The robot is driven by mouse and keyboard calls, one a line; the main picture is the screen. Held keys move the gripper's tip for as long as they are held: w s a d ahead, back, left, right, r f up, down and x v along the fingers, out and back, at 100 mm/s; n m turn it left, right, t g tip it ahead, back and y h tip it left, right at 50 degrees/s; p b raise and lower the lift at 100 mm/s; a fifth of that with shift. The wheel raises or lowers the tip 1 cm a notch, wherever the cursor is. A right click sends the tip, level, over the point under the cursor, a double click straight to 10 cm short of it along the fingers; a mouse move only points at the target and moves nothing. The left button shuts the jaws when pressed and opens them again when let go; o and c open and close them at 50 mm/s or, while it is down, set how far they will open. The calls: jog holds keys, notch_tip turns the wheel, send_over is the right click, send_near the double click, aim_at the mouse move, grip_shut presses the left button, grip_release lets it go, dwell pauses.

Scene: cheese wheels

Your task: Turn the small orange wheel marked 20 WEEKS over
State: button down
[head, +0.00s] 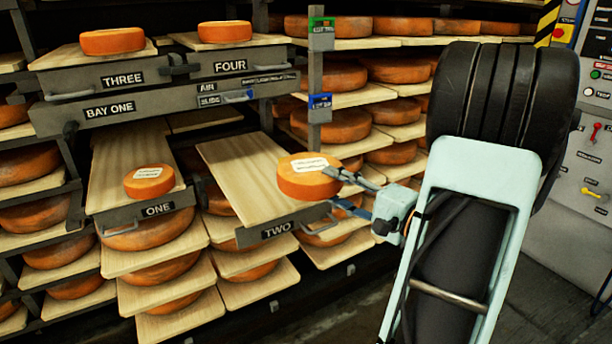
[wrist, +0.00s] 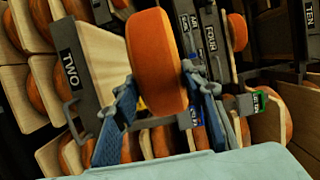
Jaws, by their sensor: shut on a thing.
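A small orange wheel (head: 306,183) with a white label on its upper face is at the front end of the pulled-out board TWO (head: 238,168). The label's print is too small to read. My gripper (head: 345,180) reaches in from the right and is shut on this wheel. In the wrist view the wheel (wrist: 156,62) sits between the two blue-grey fingers (wrist: 160,80), its flat faces roughly parallel to the board. I cannot tell whether it touches the board. Another small labelled wheel (head: 149,181) lies flat on board ONE (head: 115,160).
Small unlabelled-looking wheels lie on boards THREE (head: 112,40) and FOUR (head: 225,33), above the BAY ONE rail (head: 160,98). Racks of large wheels fill the back. A grey control panel (head: 590,130) stands at the right. A post (head: 315,80) with green and blue tags rises behind board TWO.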

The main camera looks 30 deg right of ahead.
jog(key=shift+r, duration=0.35)
jog(key=shift+r+p, duration=0.35)
jog(key=shift+p, duration=0.35)
jog(key=shift+r+p, duration=0.5)
jog(key=shift+p, duration=0.2)
jog(key=shift+r+p, duration=0.35)
jog(key=shift+p, duration=0.2)
jog(key=shift+r, duration=0.1)
jog(key=w+a+f+n+g+y, duration=0.2)
jog(key=a+f+n+g+y, duration=0.25)
jog(key=a, duration=0.75)
jog(key=w+a+f+n+g+y, duration=0.25)
jog(key=a+f+y, duration=0.35)
jog(key=a, duration=0.5)
notch_tip(320, 180, up, 16)
jog(key=h+p, duration=0.1)
jog(key=p, duration=2.3)
jog(key=shift+s+r+t+h, duration=0.25)
jog(key=shift+s+t+h, duration=0.1)
jog(key=shift+s, duration=0.1)
